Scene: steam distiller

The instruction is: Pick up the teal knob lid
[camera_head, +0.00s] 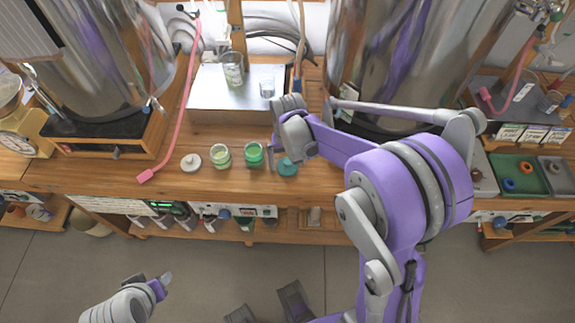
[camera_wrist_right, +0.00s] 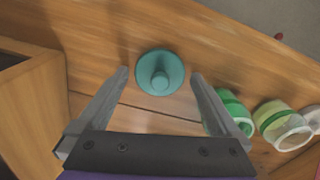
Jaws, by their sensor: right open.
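The teal knob lid (camera_head: 288,168) lies on the wooden bench near its front edge, right of the green-rimmed jar. It also shows in the right wrist view (camera_wrist_right: 160,73), round with a raised knob, lying flat. My right gripper (camera_head: 280,153) is open above the lid. In the wrist view its two fingers stand left and right of the lid, apart from it, with the lid near the fingertips. Nothing is between the fingers. My left gripper (camera_head: 161,286) is low at the lower left, in front of the bench; its jaw opening cannot be made out.
A green-rimmed jar (camera_head: 253,155), a pale-green-rimmed jar (camera_head: 221,156) and a white lid (camera_head: 191,162) stand left of the teal lid. A metal box (camera_head: 215,98) holding glassware is behind. A large steel vessel (camera_head: 400,60) rises behind my right arm.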

